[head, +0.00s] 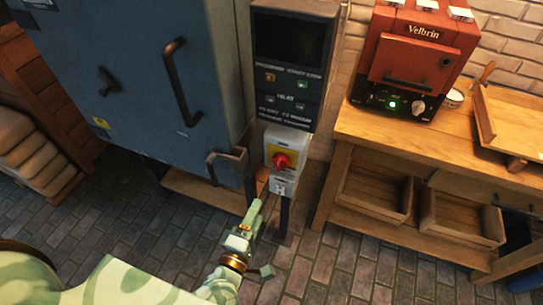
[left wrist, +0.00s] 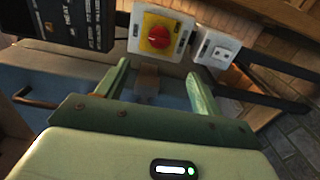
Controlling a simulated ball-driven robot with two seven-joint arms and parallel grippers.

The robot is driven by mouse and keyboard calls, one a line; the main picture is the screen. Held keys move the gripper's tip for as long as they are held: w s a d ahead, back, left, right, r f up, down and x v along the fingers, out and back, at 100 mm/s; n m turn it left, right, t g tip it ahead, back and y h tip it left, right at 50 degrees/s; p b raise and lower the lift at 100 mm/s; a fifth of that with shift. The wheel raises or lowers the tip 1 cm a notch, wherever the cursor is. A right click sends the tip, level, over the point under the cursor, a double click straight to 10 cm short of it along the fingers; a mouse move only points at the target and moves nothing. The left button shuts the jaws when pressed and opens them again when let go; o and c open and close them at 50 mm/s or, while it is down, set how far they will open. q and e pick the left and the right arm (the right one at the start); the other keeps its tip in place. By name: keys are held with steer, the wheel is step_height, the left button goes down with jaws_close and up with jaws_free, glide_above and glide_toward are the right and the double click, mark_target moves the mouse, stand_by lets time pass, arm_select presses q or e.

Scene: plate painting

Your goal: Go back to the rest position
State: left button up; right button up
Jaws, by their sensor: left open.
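My left gripper (head: 262,205) is in the lower middle of the head view, pointing up toward a control post beside a large blue kiln-like cabinet (head: 140,70). In the left wrist view its two green fingers (left wrist: 157,82) stand apart with nothing between them. A red knob on a yellow plate (head: 282,160) sits just beyond the fingertips; it also shows in the left wrist view (left wrist: 158,36). I cannot tell whether the fingers touch the switch box. My right gripper is not in view.
A black control panel (head: 292,65) stands above the switch. A wooden bench (head: 360,125) at the right holds a red oven (head: 420,60) with a green light, a small bowl (head: 453,98) and a wooden tray (head: 510,120). Paved floor (head: 345,262) lies open below.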

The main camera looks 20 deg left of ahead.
arm_select(q)
steer(key=s+f+m+g+h, duration=0.1)
steer(key=s+f+m+g, duration=0.3)
steer(key=f, duration=0.3)
steer(key=s+a+f+m+g+h, duration=0.1)
steer(key=s+f+m+g, duration=0.1)
steer(key=s+f+m, duration=0.4)
steer(key=s+f+m+g+h, duration=0.1)
steer(key=f+m+g, duration=0.2)
steer(key=f+m, duration=0.45)
steer(key=s+a+f+m+g+y, duration=0.1)
steer(key=s+a+f+g, duration=0.1)
steer(key=s, duration=0.6)
steer(key=s+a+f+m+g+y, duration=0.1)
steer(key=s+a+f+g, duration=0.2)
steer(key=s+f, duration=0.3)
steer(key=s+a+f+m+g+y, duration=0.1)
steer(key=s+a+f+m+g, duration=0.1)
steer(key=s, duration=0.8)
step_height(320, 180, down, 3)
steer(key=shift+a+f+g+y, duration=0.1)
steer(key=shift+a+g+y, duration=0.2)
steer(key=shift+a+g, duration=0.55)
steer(key=shift+a, duration=0.15)
